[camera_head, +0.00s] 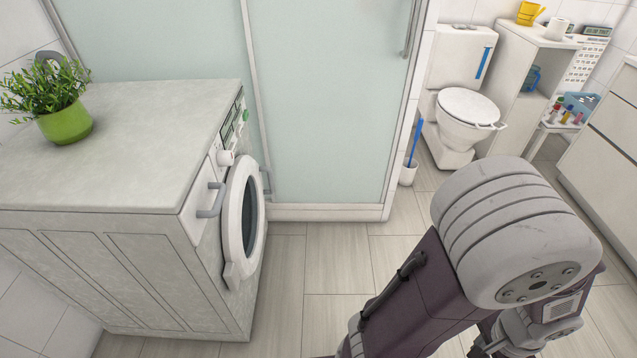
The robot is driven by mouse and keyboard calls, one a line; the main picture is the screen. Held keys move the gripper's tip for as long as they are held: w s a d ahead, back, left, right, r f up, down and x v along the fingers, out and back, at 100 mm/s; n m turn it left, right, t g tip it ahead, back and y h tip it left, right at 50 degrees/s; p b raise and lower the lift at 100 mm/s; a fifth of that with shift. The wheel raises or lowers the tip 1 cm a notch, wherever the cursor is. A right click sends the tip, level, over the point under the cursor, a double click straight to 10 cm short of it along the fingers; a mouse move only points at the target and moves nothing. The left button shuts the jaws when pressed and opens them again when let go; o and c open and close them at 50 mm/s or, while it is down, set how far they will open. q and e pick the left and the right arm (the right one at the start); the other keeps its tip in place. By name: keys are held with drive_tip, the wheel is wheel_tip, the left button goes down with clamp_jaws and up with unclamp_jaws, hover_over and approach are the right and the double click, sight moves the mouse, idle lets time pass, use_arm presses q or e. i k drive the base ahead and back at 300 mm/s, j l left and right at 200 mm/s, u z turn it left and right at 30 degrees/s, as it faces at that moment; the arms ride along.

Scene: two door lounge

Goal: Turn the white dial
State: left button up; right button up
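The white dial (226,158) is a small round knob on the front panel of a white washing machine (226,225), near the top left of its round door (246,220). It is seen nearly edge-on, so I cannot tell which way it is turned. The washer door looks closed. My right arm rises at the lower right, well away from the machine, and its fingertips do not show. My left arm and gripper are not in view.
A grey counter (130,130) covers the washer and bears a plant in a green pot (66,124). A glass shower screen (325,90) stands behind. The tiled floor (320,265) before the washer is clear. A toilet (465,110) stands farther back.

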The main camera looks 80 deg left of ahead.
sight(224, 158)
drive_tip(key=u, duration=4.1)
